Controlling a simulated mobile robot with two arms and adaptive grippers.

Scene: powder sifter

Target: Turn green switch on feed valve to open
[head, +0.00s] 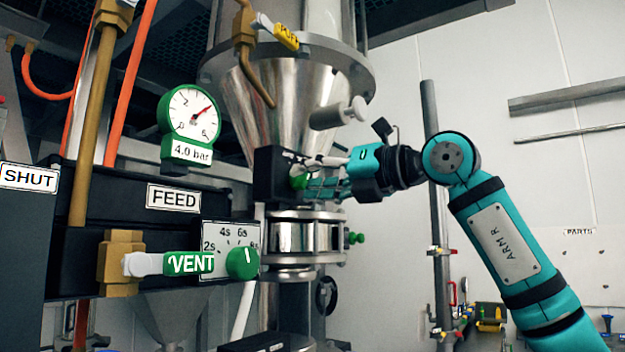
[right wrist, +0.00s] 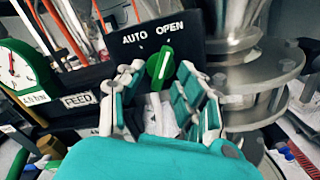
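The green switch (right wrist: 160,67) is a round knob with a white line on a black box (right wrist: 215,47) marked AUTO and OPEN. In the right wrist view the line runs up towards the right, nearer the OPEN side. In the head view the green switch (head: 298,182) shows partly behind my fingers on the black box (head: 264,172). My right gripper (right wrist: 158,78) is open, with one finger on each side of the switch; I cannot tell whether they touch it. It also shows in the head view (head: 306,177), reaching in from the right. My left gripper is not in view.
A steel hopper cone (head: 285,110) stands above the box, with a grey cylindrical handle (head: 338,113) close above my gripper. A FEED panel (head: 173,198), a VENT lever (head: 190,263), a green timer knob (head: 242,262) and a gauge (head: 190,112) are at the left.

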